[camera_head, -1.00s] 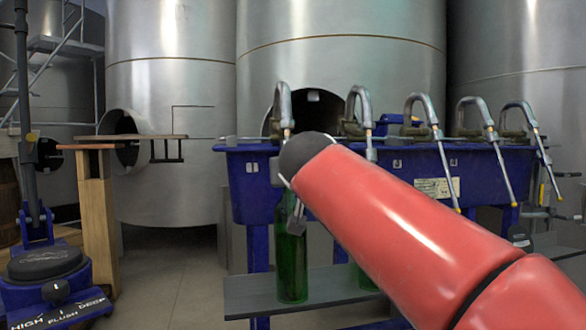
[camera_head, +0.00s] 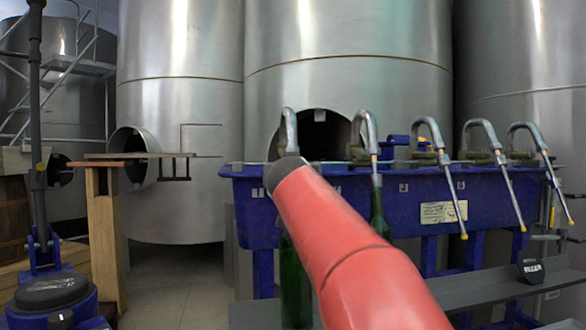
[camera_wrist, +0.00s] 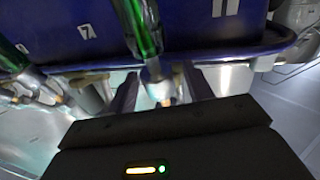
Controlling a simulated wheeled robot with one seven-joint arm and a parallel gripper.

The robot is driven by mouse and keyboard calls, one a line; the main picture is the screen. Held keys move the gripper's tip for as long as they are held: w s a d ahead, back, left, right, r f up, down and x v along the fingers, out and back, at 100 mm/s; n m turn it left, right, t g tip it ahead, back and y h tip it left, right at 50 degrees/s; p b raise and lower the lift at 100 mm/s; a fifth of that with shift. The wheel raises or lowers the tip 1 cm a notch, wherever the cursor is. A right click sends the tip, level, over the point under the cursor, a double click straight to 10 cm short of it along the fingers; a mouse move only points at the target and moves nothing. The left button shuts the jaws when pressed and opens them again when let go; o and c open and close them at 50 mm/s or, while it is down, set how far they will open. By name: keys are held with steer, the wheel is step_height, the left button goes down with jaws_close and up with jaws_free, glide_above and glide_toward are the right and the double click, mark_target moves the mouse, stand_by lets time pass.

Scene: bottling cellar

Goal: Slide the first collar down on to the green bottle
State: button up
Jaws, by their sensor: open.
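A green bottle (camera_head: 295,288) stands under the leftmost spout (camera_head: 291,130) of the blue filler, its upper part covered by my red arm. In the wrist view a green bottle (camera_wrist: 140,28) shows at the top, its neck pointing down the picture to a pale grey sleeve (camera_wrist: 155,72), which may be the collar. My gripper (camera_wrist: 161,90) is open, with one dark finger on each side of the spout area below that sleeve. I cannot tell whether the fingers touch it. In the head view the gripper is hidden behind my arm.
A second green bottle (camera_head: 380,215) hangs or stands at the second spout; it is partly covered. The blue trough (camera_head: 420,208) carries several spouts to the right. A grey shelf (camera_head: 470,289) runs below, bearing a small black gauge (camera_head: 531,268). A wooden post (camera_head: 103,230) stands left.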

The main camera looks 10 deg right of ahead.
steer(key=c, duration=0.6)
steer(key=f+b, duration=0.2)
steer(key=b, duration=0.1)
steer(key=shift+s+f, duration=0.2)
steer(key=shift+c, duration=0.2)
steer(key=shift+r, duration=0.1)
steer(key=o, duration=0.6)
steer(key=shift+o, duration=0.2)
